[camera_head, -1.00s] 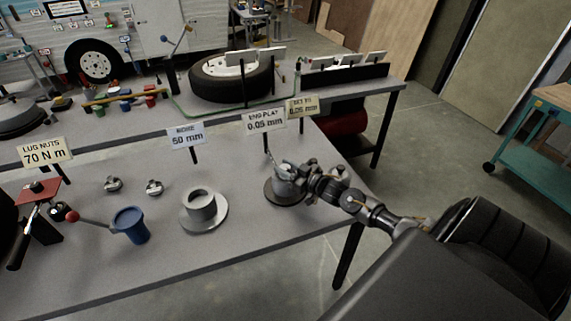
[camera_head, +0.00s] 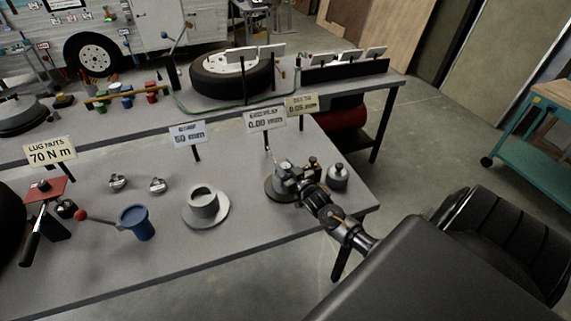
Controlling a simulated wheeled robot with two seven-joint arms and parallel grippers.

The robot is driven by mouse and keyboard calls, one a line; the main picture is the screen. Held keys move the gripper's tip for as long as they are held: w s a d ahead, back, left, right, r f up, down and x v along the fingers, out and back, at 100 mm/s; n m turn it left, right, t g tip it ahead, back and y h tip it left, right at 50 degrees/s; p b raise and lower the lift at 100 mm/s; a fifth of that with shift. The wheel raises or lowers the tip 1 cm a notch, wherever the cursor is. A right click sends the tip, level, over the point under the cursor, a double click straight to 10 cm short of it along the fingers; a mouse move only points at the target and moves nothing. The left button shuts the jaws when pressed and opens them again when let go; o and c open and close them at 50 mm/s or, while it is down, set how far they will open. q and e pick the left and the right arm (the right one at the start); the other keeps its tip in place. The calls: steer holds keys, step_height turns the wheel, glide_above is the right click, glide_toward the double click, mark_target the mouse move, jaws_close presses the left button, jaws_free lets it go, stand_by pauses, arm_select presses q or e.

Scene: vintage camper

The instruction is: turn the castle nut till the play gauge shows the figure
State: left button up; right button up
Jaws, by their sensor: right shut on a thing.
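My right gripper (camera_head: 287,176) is shut on the castle nut at the top of the hub on a dark round base (camera_head: 277,192), at the right end of the grey bench. The gripper hides most of the nut. A thin upright gauge stem (camera_head: 268,152) stands just behind the hub. The end play sign (camera_head: 265,119) above it appears to read 0.00 mm, though its top line is blurred. The sign to its right (camera_head: 301,105) appears to read set to 0.05 mm. My left gripper is not in view.
A grey flanged hub (camera_head: 204,204), a blue cup (camera_head: 136,222) and two small metal parts stand left on the bench. A small grey knobbed pot (camera_head: 337,177) stands close right of my gripper. The bench front (camera_head: 230,250) is clear.

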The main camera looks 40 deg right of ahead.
steer(key=o, duration=0.9)
steer(key=shift+o, duration=0.2)
steer(key=s+a+b, duration=0.1)
steer(key=s+b, duration=0.1)
steer(key=s, duration=0.8)
steer(key=shift+s+a, duration=0.2)
steer(key=shift+s, duration=0.2)
